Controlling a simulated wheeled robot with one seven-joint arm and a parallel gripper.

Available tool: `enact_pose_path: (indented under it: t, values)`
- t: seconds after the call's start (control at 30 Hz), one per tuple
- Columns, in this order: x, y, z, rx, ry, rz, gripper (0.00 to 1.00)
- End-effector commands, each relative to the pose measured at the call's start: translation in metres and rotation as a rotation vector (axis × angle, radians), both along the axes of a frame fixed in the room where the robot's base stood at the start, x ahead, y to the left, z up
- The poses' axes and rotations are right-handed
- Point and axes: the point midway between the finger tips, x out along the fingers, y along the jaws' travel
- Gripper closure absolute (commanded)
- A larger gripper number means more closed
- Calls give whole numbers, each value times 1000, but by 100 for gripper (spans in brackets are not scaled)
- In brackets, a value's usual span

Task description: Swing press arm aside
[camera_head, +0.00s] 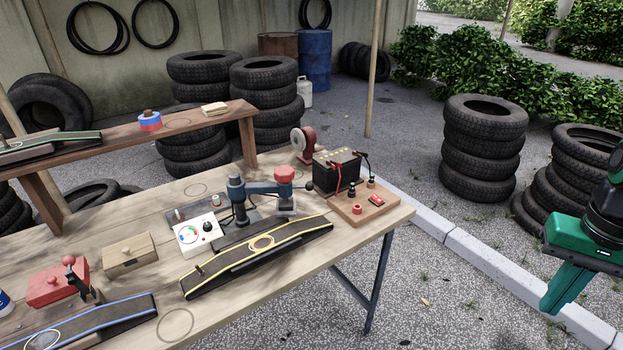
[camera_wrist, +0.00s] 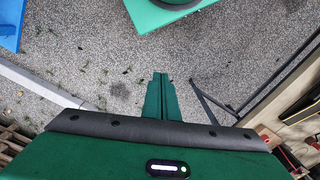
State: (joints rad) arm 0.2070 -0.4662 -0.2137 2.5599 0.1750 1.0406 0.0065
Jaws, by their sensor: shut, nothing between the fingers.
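The press arm (camera_head: 261,187) is a blue bar on the wooden table, running from a dark upright post (camera_head: 238,196) on the left to a red-capped head (camera_head: 285,174) on the right. A dark ball-ended knob (camera_head: 310,185) sticks out at its right end. The head stands over a small grey block (camera_head: 285,205). My green gripper (camera_head: 551,308) is at the right edge of the head view, over the paving and well apart from the table and press arm. In the wrist view its fingers (camera_wrist: 160,77) are together and empty. The press arm is not visible there.
A raised shelf (camera_head: 185,128) runs behind. Tyre stacks (camera_head: 483,147) stand at right.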

Motion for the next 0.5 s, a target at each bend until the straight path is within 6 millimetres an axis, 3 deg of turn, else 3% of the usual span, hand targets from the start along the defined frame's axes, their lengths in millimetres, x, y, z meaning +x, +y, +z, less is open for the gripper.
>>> enact_pose_path:
  t: [0.37, 0.43, 0.5]
  values:
    - [-6, 1, 6, -1, -19, 28, 100]
    - [7, 4, 9, -6, -40, 109, 100]
    - [36, 9, 13, -13, -74, 264, 100]
